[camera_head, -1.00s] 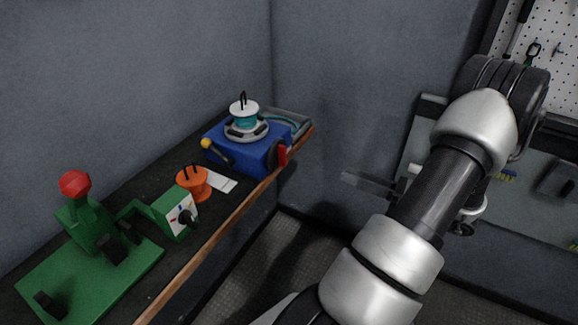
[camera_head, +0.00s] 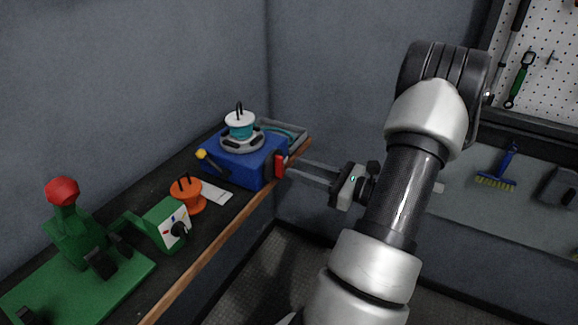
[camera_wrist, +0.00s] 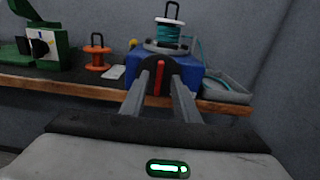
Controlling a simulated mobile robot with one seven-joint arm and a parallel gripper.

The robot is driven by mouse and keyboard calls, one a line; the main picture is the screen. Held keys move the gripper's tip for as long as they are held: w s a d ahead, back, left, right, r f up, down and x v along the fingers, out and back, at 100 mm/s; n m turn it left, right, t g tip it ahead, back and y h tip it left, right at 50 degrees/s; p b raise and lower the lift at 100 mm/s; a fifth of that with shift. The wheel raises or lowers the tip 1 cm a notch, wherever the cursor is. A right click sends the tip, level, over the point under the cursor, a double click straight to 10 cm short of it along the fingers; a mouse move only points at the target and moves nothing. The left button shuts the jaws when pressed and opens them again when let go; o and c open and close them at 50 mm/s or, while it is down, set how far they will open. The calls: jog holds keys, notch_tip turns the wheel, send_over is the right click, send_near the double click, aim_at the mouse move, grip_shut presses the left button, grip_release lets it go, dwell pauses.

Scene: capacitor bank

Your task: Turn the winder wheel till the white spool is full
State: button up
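The winder is a blue box (camera_head: 238,164) at the bench's far end. The white spool (camera_head: 239,120), with teal wire around it, sits upright on top; it also shows in the wrist view (camera_wrist: 166,40). The winder wheel (camera_wrist: 153,68) is a dark disc with a red bar (camera_wrist: 160,78) on the box's front side; in the head view mostly the red bar (camera_head: 281,166) shows. My gripper (camera_wrist: 160,88) is open, its two fingers reaching toward the wheel, one on each side of the red bar. I cannot tell whether they touch it.
A yellow-knobbed lever (camera_head: 203,156) projects from the box. An orange spool (camera_head: 187,195), a white card (camera_head: 216,195) and green equipment (camera_head: 166,224) stand left along the bench. A grey tray (camera_wrist: 222,86) lies beside the box. The bench's wooden edge (camera_head: 205,250) runs below.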

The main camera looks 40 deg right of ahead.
aim_at(277, 166)
jog(key=shift+x, duration=1.95)
grip_shut()
jog(key=shift+r, duration=0.1)
jog(key=shift+w+d+f+m+p, duration=0.1)
jog(key=shift+d+f+m+p, duration=0.2)
jog(key=shift+m+p, duration=2.2)
jog(key=shift+w+d+f+m+p, duration=0.1)
jog(key=shift+d+f+m+p, duration=0.15)
jog(key=shift+m+p, duration=2.3)
jog(key=shift+w+d+f+m+p, duration=0.2)
jog(key=shift+m+p, duration=0.8)
jog(key=shift+m, duration=2.95)
jog(key=shift+s+f, duration=0.15)
